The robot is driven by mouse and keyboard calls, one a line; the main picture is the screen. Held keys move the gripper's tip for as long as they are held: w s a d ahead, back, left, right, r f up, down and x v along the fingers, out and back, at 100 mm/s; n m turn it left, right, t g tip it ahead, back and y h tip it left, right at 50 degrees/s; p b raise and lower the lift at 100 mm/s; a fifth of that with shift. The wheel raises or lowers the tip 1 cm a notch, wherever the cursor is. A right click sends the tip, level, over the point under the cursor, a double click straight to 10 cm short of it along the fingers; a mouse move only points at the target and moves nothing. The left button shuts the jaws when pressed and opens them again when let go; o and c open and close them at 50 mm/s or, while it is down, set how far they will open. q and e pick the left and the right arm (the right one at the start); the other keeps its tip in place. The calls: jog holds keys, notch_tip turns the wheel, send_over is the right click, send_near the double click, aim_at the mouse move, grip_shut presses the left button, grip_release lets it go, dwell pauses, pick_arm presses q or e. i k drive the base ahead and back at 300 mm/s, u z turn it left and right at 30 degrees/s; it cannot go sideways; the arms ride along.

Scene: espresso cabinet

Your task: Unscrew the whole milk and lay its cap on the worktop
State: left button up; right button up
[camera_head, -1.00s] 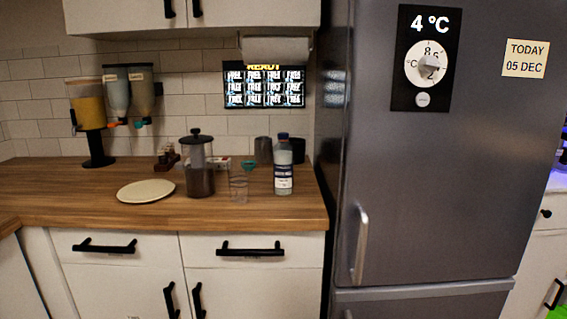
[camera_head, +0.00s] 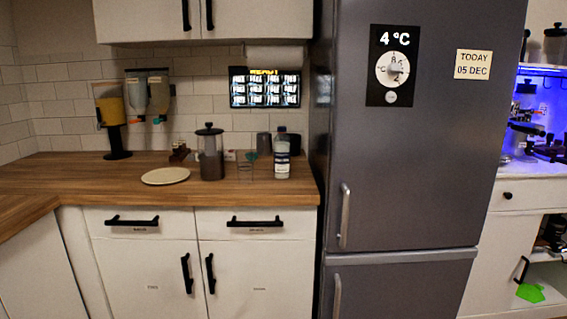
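A clear bottle with a dark cap and a dark and white label (camera_head: 282,155) stands upright on the wooden worktop (camera_head: 110,186), near its right end beside the fridge. It looks like the milk bottle, but its label is too small to read. The dark cap (camera_head: 281,130) sits on top of the bottle. Neither of my grippers is in view.
A French press (camera_head: 210,152), a clear glass (camera_head: 245,170) and a pale round plate (camera_head: 165,176) stand left of the bottle. The grey fridge (camera_head: 420,160) rises close on the right. Dispensers (camera_head: 112,120) stand at the back left. The front left worktop is clear.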

aim_at(282, 142)
jog(key=z, duration=0.6)
jog(key=i, duration=0.75)
jog(key=z, duration=0.45)
